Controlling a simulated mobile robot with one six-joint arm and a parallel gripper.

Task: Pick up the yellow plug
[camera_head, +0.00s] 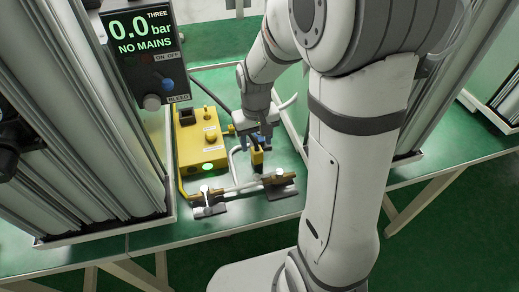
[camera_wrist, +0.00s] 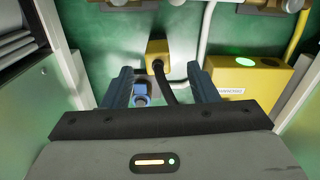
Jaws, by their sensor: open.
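The yellow plug (camera_wrist: 157,48) shows in the wrist view just beyond my fingertips, roughly centred between them. A black cable runs from it back between the fingers. In the head view the plug (camera_head: 257,158) is small and dark-edged, just below my gripper (camera_head: 257,146). My gripper's two blue fingers are apart, with no plug held between them; they also show in the wrist view (camera_wrist: 158,72). I cannot tell how far the fingertips are above the plug. Its far end is hard to make out.
A yellow box (camera_head: 192,148) with a lit green button stands left of the plug. Brassy pipe fittings (camera_head: 240,190) and a pale pipe lie in front. A blue fitting (camera_wrist: 140,92) shows near the left finger. A gauge panel (camera_head: 145,45) and tall metal columns flank the green bench.

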